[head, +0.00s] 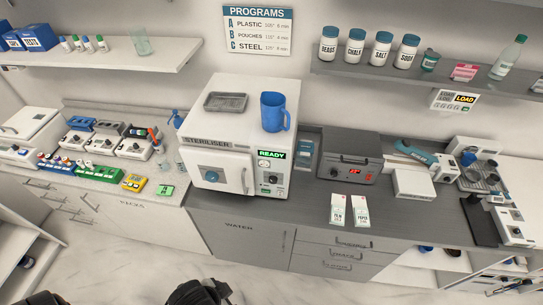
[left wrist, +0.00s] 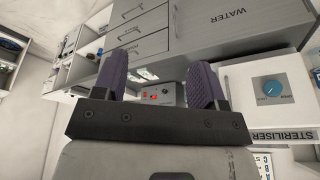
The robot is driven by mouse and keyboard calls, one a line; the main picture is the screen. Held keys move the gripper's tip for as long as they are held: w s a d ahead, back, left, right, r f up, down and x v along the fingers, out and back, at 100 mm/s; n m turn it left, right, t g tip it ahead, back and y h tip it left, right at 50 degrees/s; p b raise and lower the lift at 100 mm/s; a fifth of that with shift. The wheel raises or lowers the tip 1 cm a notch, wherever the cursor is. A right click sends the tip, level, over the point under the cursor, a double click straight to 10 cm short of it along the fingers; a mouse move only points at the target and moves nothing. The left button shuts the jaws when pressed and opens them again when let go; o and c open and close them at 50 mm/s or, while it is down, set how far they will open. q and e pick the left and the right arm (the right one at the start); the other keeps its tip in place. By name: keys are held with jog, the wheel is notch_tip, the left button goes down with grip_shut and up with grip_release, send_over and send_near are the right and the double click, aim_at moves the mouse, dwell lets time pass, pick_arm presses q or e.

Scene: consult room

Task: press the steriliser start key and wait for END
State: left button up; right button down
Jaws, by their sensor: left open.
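The white steriliser (head: 218,160) stands on the dark counter in the head view, with its door shut. Its display (head: 272,154) is lit green and reads READY. The control panel (head: 271,187) below the display has small keys and a dark knob; I cannot tell which key is the start key. In the left wrist view the steriliser (left wrist: 245,75) is at the right, turned over, with a blue dial. My left gripper (left wrist: 160,85) is open and empty, its two purple fingers apart from the steriliser. My right gripper is not in view.
A blue jug (head: 273,113) and a grey tray (head: 226,102) sit on the steriliser. A shelf (head: 430,85) with jars hangs above. The floor in front is clear.

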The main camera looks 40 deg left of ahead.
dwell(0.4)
pick_arm(q)
grip_shut()
dwell(0.4)
dwell(1.1)
